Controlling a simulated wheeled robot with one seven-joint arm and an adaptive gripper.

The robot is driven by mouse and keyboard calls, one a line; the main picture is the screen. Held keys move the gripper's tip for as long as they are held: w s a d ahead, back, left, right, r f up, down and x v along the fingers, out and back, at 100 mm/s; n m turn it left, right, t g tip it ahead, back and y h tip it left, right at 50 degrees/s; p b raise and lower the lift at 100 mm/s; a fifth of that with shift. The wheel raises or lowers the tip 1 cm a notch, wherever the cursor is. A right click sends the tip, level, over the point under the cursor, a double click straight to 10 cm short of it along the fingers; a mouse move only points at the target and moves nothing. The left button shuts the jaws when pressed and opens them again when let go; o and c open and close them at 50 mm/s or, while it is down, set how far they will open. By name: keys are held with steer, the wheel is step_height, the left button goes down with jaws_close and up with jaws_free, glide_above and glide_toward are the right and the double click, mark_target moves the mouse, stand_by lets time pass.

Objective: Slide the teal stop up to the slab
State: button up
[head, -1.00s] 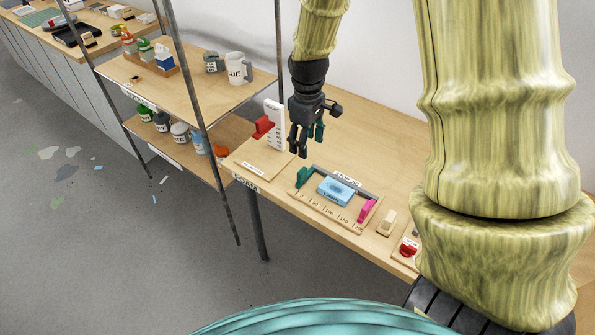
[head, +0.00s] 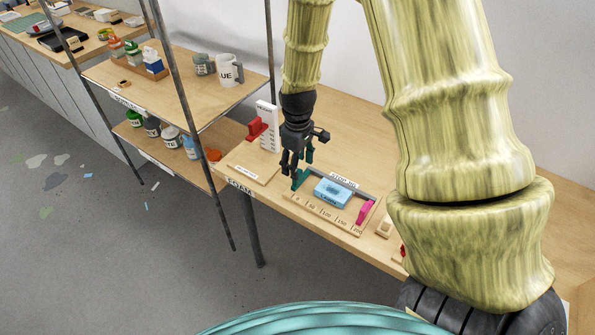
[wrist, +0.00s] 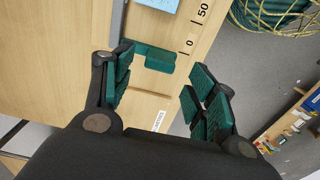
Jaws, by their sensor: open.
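The teal stop (head: 298,180) stands at the left end of the stop jig's ruler, near the 0 mark in the wrist view (wrist: 152,57). The light blue slab (head: 331,193) lies to its right, with a bare gap between them. Only the slab's edge shows at the top of the wrist view (wrist: 160,4). My gripper (head: 297,173) is open and points down at the teal stop. In the wrist view the stop shows between and just beyond my fingertips (wrist: 160,64), nearer the left finger. I cannot tell whether they touch.
A pink stop (head: 365,211) stands at the slab's right. The jig has a dark rail (head: 358,189) behind and a numbered scale in front. A red piece on a white upright (head: 267,125) stands left behind my gripper. A shelf unit (head: 180,85) is further left.

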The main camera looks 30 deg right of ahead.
mark_target(301, 175)
steer(key=shift+f+p, duration=0.4)
steer(key=shift+f, duration=1.9)
